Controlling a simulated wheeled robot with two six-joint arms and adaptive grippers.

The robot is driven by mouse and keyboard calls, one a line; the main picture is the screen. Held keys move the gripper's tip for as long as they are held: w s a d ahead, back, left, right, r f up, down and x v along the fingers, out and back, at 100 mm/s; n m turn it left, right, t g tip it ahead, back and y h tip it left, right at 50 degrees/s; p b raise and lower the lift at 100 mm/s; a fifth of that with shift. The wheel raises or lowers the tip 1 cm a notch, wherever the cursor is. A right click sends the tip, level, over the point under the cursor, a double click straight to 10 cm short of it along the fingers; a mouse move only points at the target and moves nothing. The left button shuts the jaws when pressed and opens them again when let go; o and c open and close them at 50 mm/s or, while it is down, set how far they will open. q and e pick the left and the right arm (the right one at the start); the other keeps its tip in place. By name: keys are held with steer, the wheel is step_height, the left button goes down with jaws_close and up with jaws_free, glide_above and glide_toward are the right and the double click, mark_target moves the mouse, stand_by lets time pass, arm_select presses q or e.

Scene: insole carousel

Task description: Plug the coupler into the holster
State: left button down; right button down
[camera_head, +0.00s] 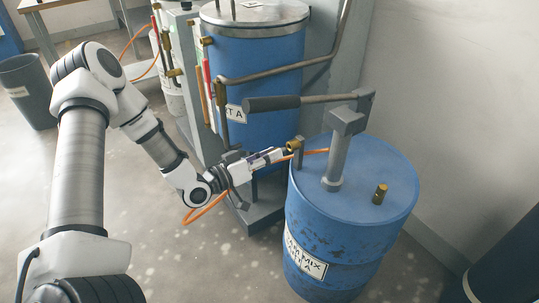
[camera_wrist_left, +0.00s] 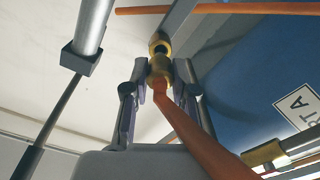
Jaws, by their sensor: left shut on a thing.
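My left gripper (camera_head: 283,154) is shut on the brass coupler (camera_head: 292,146), at the left rim of the front blue drum. In the left wrist view the coupler (camera_wrist_left: 160,68) sits between the two fingers, with its orange hose (camera_wrist_left: 190,138) running down to the right. A small grey upright bracket (camera_head: 300,153), which looks like the holster, stands at the drum rim right beside the coupler. I cannot tell whether the coupler is seated in it or only close to it. My right gripper is not in view.
A taller blue tank (camera_head: 250,70) with pipes and valves stands behind. Open floor lies to the left.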

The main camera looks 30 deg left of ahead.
arm_select(q)
steer(key=shift+b+x, duration=1.15)
steer(key=shift+x, duration=0.3)
steer(key=c, duration=0.9)
jaws_free()
steer(key=shift+o, duration=0.2)
steer(key=v, duration=0.7)
steer(key=shift+s, duration=0.2)
steer(key=shift+a, duration=0.1)
